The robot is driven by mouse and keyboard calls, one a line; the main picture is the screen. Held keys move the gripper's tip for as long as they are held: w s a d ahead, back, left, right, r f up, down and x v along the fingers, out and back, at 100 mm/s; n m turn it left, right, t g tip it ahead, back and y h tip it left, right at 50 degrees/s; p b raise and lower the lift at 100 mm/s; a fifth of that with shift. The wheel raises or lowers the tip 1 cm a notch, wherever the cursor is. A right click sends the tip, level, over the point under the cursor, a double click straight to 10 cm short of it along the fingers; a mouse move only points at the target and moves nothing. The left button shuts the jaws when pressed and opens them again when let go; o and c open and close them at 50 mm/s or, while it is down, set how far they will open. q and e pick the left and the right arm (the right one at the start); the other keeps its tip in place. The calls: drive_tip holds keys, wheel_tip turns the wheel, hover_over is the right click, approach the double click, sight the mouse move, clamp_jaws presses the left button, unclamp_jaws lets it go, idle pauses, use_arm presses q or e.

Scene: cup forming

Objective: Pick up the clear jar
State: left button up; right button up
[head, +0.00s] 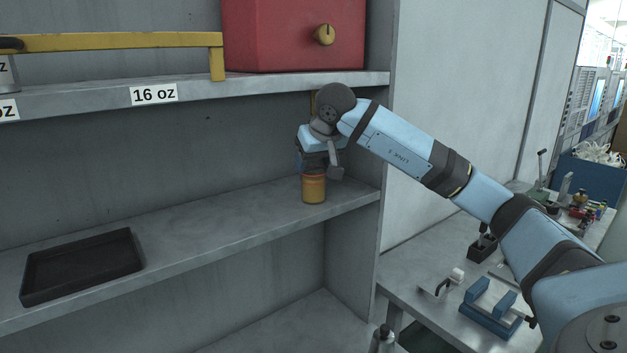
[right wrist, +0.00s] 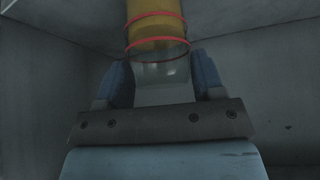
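The clear jar (head: 314,189) stands upright on the lower shelf near its right end. It has orange contents and red rings. My right gripper (head: 317,167) is over its top, and the gripper body hides the upper part of the jar. In the right wrist view the clear end of the jar (right wrist: 162,72) lies between the two blue fingers (right wrist: 165,82), one on each side and very close. I cannot tell whether the fingers touch it. My left gripper is not in view.
An empty black tray (head: 82,265) lies on the lower shelf (head: 215,228) at the left. Between tray and jar the shelf is clear. The upper shelf (head: 270,85) and the right side wall (head: 357,155) are close to my gripper. A red box (head: 285,40) sits above.

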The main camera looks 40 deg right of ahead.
drive_tip(key=shift+c, duration=1.4)
drive_tip(key=shift+s+a+r, duration=0.1)
drive_tip(key=shift+s+r, duration=0.25)
drive_tip(key=s+a+r+b, duration=0.1)
drive_tip(key=s+a+r, duration=0.1)
drive_tip(key=s, duration=0.4)
drive_tip(key=s+a+r+b, duration=0.1)
drive_tip(key=s+a+r, duration=0.1)
drive_tip(key=s+r, duration=0.3)
drive_tip(key=shift+s+r, duration=0.15)
drive_tip(key=shift+s, duration=0.7)
